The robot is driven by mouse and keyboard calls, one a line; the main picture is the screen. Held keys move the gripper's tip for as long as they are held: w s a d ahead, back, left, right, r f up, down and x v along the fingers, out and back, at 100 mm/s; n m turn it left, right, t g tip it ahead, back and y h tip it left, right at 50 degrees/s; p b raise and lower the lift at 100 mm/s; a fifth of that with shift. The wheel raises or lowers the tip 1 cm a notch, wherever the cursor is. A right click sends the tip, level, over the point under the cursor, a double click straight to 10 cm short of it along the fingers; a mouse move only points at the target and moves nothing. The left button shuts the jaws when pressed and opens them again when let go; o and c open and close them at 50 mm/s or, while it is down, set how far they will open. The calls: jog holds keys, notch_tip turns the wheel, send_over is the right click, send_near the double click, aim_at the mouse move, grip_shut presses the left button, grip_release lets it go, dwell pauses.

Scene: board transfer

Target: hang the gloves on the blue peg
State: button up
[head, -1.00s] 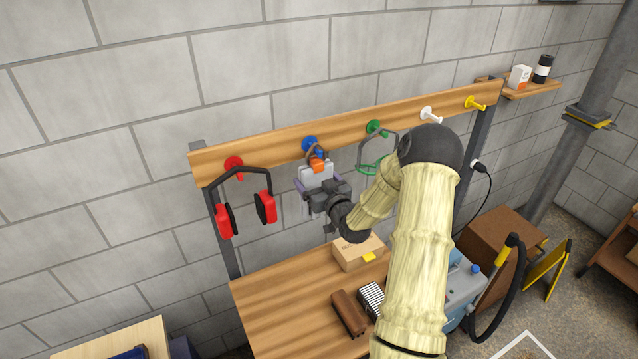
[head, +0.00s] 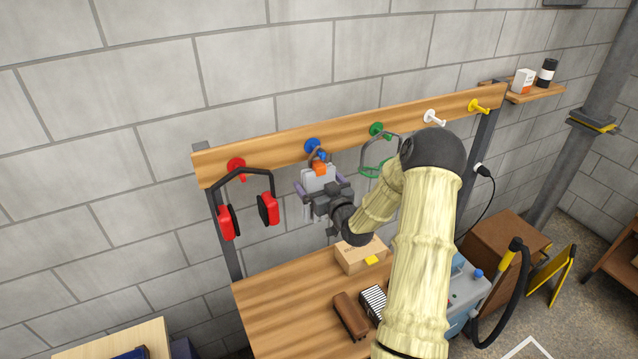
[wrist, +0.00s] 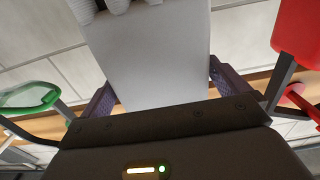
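The pale grey gloves (head: 312,181) hang upright below the blue peg (head: 312,146), with an orange clip (head: 320,168) and a dark loop (head: 316,154) at their top. The loop overlaps the peg's shaft and appears to hang over it. The gloves' pale surface fills the upper middle of the wrist view (wrist: 150,60). My gripper (head: 323,187) is at the gloves, its purple fingers spread on either side of them. In the wrist view a gap shows by the right finger; contact at the left finger is unclear.
Red earmuffs (head: 268,208) hang from the red peg (head: 236,165) on the left. Green-lensed goggles (head: 372,171) hang at the green peg (head: 377,130) on the right. The white peg (head: 432,117) and yellow peg (head: 479,106) are empty. A cardboard box (head: 358,257) sits on the bench (head: 285,310) below.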

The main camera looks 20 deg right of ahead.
jog(key=shift+s+f, duration=0.1)
jog(key=shift+s+d+b, duration=0.1)
jog(key=shift+s+b, duration=0.2)
jog(key=s+b, duration=0.9)
jog(key=s, duration=0.7)
jog(key=shift+s+d, duration=0.2)
jog(key=shift+s, duration=0.15)
jog(key=shift+w, duration=0.1)
